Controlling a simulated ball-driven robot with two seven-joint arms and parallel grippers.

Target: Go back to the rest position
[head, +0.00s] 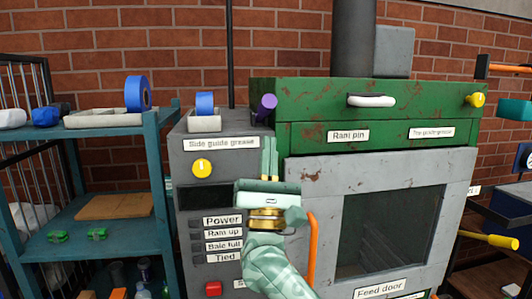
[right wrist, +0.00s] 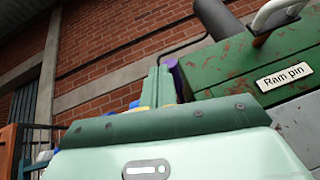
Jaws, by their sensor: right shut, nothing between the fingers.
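My right gripper (head: 269,158) is raised in front of the grey control panel (head: 185,242), its fingers pointing up, shut and empty. In the right wrist view its fingers (right wrist: 158,88) stand closed together in front of the brick wall and the green machine top. A purple cylinder (head: 266,104) shows just behind and above the fingertips in the head view; I cannot tell the exact gap. My left gripper is in neither view.
The green machine top (head: 300,88) with a white handle (head: 371,101) is behind. An orange bar (head: 311,250) stands right of my wrist. A teal shelf (head: 110,130) with a blue tape roll (head: 137,94) is at left. A yellow-tipped lever (head: 490,240) juts in at right.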

